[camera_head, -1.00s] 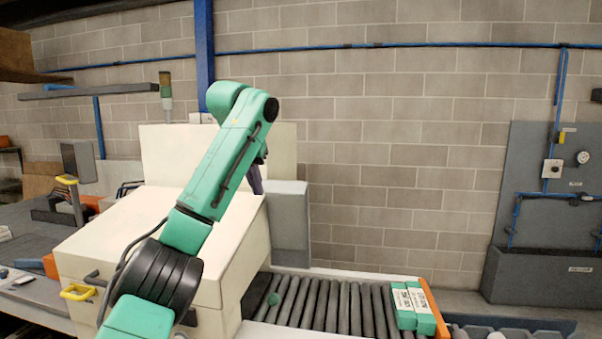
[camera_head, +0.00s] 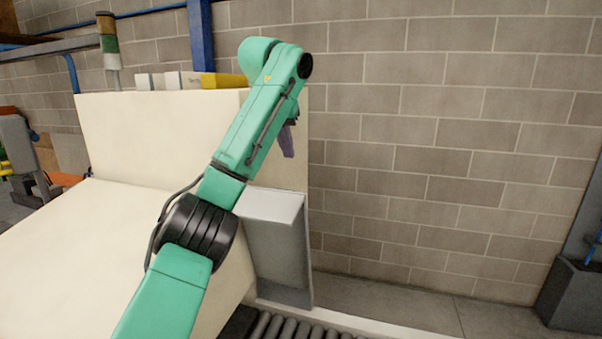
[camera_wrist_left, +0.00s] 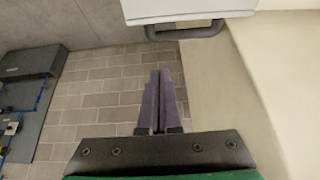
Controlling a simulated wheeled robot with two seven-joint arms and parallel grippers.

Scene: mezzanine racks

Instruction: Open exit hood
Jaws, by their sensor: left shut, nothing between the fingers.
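The exit hood (camera_head: 276,245) is a grey box on the right end of the cream machine (camera_head: 125,135). It hangs above the roller conveyor and looks closed, though my arm hides part of its left side. In the left wrist view, the hood's pale panel (camera_wrist_left: 185,10) is at the top, with a dark bar handle (camera_wrist_left: 187,32) along its edge. My left gripper (camera_head: 289,154) is above the hood in the head view, against the machine's upright back panel. Its purple fingers (camera_wrist_left: 159,100) are together and empty, apart from the handle. My right gripper is not in view.
Conveyor rollers (camera_head: 290,328) show at the bottom edge. A block wall (camera_head: 440,150) stands behind, with a grey floor strip at its foot. A grey bin (camera_head: 572,297) is at the far right. A signal light (camera_head: 108,45) stands behind the machine.

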